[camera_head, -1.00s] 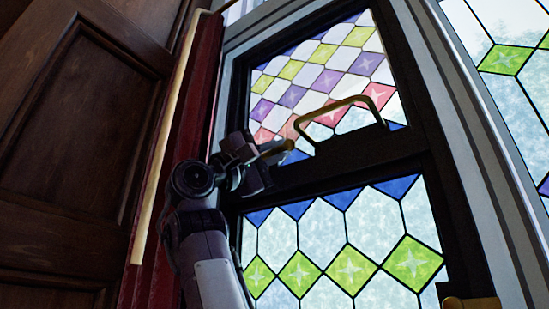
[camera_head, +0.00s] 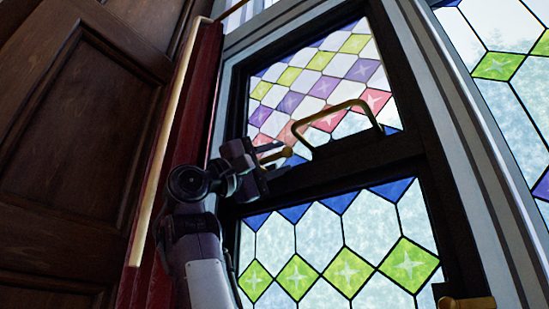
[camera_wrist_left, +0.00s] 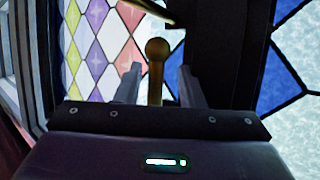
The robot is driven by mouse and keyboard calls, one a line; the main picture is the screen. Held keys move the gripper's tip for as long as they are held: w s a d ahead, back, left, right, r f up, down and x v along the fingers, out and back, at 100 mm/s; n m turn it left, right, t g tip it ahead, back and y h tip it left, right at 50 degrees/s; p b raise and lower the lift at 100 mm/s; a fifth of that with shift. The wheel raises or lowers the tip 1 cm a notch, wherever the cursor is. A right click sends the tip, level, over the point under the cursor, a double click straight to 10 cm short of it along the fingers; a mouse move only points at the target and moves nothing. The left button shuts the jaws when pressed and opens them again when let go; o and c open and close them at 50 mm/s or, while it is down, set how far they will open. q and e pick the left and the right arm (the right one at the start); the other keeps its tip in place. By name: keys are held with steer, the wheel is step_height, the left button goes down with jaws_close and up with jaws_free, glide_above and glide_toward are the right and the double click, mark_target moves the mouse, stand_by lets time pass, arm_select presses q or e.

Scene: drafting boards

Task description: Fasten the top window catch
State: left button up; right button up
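The top window catch is a brass lever with a round knob. In the head view the catch (camera_head: 281,155) sits on the dark frame at the left end of the rail between the upper and lower panes. My left gripper (camera_head: 270,162) is at the catch, its fingers pointing right. In the left wrist view the catch (camera_wrist_left: 157,62) stands between the two fingers of my left gripper (camera_wrist_left: 158,88), with visible gaps on both sides, so the gripper is open around it. The lower part of the catch is hidden behind the gripper body. My right gripper is out of view.
A brass loop handle (camera_head: 337,108) rises from the rail just right of the catch. Another brass fitting (camera_head: 468,303) shows at the bottom right. Stained-glass panes (camera_head: 345,235) lie close by.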

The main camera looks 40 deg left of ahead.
arm_select(q)
steer(key=b+v, duration=0.5)
steer(key=v, duration=0.3)
steer(key=shift+r, duration=0.1)
stand_by(0.5)
